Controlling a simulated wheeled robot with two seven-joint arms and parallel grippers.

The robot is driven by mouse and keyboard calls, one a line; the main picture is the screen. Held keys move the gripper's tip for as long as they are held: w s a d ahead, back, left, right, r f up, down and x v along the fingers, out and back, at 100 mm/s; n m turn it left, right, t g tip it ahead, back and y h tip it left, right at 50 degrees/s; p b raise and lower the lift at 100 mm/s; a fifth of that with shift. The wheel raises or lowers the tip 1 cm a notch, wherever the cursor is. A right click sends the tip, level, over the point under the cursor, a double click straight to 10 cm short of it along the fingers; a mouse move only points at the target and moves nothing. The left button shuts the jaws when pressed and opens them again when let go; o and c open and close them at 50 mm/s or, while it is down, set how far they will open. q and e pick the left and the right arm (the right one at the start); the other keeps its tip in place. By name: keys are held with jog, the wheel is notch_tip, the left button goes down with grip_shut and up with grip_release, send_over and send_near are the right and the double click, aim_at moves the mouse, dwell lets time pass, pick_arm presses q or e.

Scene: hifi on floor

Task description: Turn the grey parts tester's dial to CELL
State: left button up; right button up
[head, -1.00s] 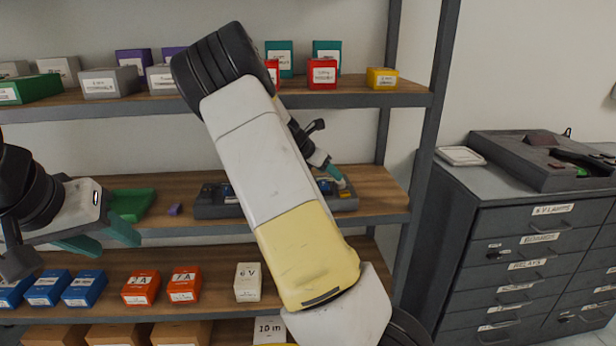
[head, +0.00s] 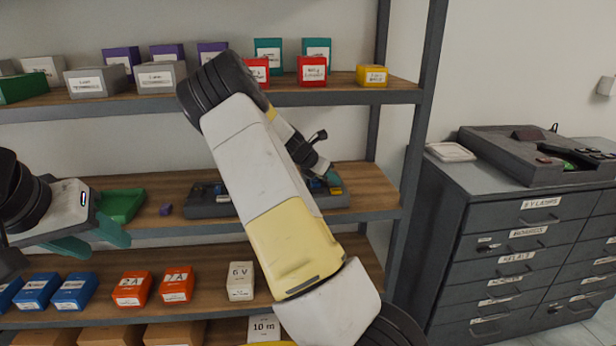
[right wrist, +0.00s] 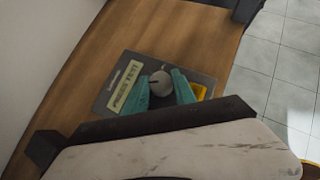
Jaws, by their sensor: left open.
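The grey parts tester (head: 210,201) lies on the middle shelf, its middle hidden behind my right arm. In the right wrist view its panel (right wrist: 112,86) carries a round grey dial (right wrist: 160,84) with a dark pointer mark and a pale yellow-green label strip. The dial's lettering is too small to read. My right gripper (right wrist: 160,82) has its two teal fingers apart, one on each side of the dial; I cannot tell whether they touch it. My left gripper (head: 98,242) is open and empty, in front of the shelf at the left.
Boxes fill the shelves above and below. A grey drawer cabinet (head: 480,235) at the right bears another dark device (head: 510,158). A shelf post (head: 418,130) stands right of the tester.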

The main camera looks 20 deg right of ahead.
grip_shut()
jog(key=m+g, duration=0.1)
jog(key=m, duration=0.1)
jog(key=m+g, duration=0.3)
jog(key=shift+w+m+h, duration=0.3)
jog(key=shift+w+m, duration=0.05)
jog(key=shift+m, duration=0.05)
jog(key=m+g, duration=0.3)
jog(key=shift+w+m+y, duration=0.15)
jog(key=shift+m+y, duration=0.15)
jog(key=shift+y, duration=0.1)
jog(key=shift+d+m+g+y, duration=0.1)
jog(key=shift+m+g+y, duration=0.3)
jog(key=shift+m+g, duration=0.4)
jog(key=shift+m+y, duration=0.3)
jog(key=shift+m, duration=0.3)
